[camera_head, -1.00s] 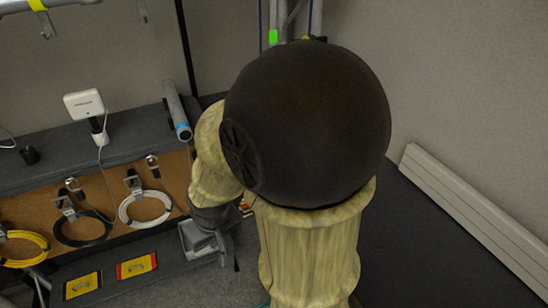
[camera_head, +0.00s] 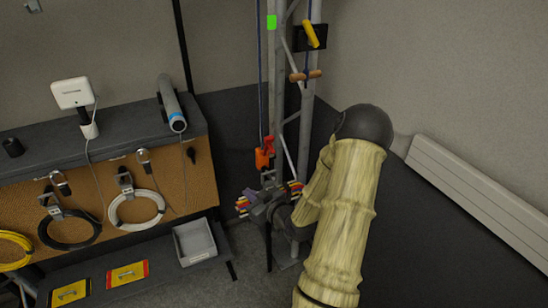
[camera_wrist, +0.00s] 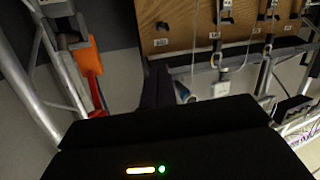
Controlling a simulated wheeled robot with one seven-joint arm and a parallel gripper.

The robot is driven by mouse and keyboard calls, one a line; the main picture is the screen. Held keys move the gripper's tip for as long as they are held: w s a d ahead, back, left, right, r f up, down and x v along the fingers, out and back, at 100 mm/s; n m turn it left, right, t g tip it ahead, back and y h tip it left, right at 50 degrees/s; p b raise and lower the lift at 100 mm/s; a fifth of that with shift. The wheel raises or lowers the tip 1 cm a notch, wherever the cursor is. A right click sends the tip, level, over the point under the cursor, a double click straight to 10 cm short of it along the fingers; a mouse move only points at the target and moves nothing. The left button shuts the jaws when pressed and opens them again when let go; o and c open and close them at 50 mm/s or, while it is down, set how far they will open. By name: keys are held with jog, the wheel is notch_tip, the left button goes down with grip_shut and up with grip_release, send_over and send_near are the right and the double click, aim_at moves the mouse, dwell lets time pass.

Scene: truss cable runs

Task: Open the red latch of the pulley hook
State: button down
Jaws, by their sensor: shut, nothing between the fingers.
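The pulley hook has an orange body (camera_head: 262,159) with a red part (camera_head: 269,143) at its top right, hanging on a dark rope beside the truss. In the wrist view the orange body (camera_wrist: 88,55) and the red part (camera_wrist: 96,92) are at the left, partly behind a truss bar. The latch's exact position is too small to tell.
The metal truss (camera_head: 277,90) stands close behind the hook. A yellow cleat-like piece (camera_head: 311,34) and a wooden handle (camera_head: 305,76) are above. A pegboard bench (camera_head: 190,165) with coiled cables and a grey tray (camera_head: 195,243) stands left. A white wall heater (camera_head: 480,190) is right.

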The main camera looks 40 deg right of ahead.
aim_at(271, 142)
jog(key=s+d+r+m+t+h+b, duration=0.2)
jog(key=s+d+m+t+h, duration=0.2)
jog(key=d, duration=0.6)
jog(key=s+t+h, duration=0.2)
jog(key=s, duration=0.1)
jog(key=shift+s+r+m+t, duration=0.3)
jog(key=shift+s+m, duration=0.05)
jog(key=shift+m, duration=0.05)
jog(key=p+x, duration=0.5)
jog(key=x, duration=0.8)
jog(key=shift+s+r, duration=0.1)
jog(key=shift+w+d, duration=0.1)
jog(key=shift+w, duration=0.45)
